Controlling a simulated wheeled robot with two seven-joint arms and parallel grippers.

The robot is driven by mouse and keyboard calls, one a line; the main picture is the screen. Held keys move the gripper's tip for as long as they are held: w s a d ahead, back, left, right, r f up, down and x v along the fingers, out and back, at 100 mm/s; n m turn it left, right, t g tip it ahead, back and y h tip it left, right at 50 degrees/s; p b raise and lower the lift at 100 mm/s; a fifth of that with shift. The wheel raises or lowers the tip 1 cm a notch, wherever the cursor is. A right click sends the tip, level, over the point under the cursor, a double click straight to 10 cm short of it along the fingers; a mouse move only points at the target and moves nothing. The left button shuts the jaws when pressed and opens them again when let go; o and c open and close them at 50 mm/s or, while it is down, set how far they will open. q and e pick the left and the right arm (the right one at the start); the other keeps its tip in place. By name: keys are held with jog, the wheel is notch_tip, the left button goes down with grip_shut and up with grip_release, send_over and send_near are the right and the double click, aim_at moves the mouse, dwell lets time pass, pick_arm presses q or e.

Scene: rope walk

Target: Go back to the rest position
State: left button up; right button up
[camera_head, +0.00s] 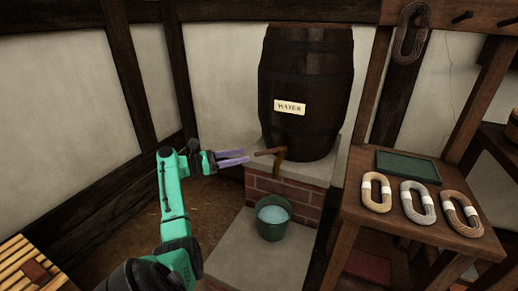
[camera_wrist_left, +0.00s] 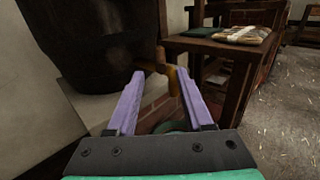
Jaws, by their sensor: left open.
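My left gripper (camera_head: 234,158) is open, with its two purple fingers pointing right toward the barrel's wooden tap (camera_head: 275,155). In the left wrist view, the tap (camera_wrist_left: 170,72) shows beyond and between the fingertips of the left gripper (camera_wrist_left: 163,85). I cannot tell whether the fingers touch it, but nothing is seen gripped. The dark water barrel (camera_head: 308,75) stands on a brick base. A green bucket (camera_head: 272,230) holding water stands below the tap. My right gripper is in neither view.
A wooden table (camera_head: 400,230) at the right holds several rope coils (camera_head: 418,201) and a green tray (camera_head: 407,166). Another coil (camera_head: 410,32) hangs above. The brick base (camera_head: 285,195) and stone slab (camera_head: 255,265) are below the barrel. Open floor lies left of the slab.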

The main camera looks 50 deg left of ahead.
pick_arm(q)
jog(key=v, duration=0.3)
dwell(0.5)
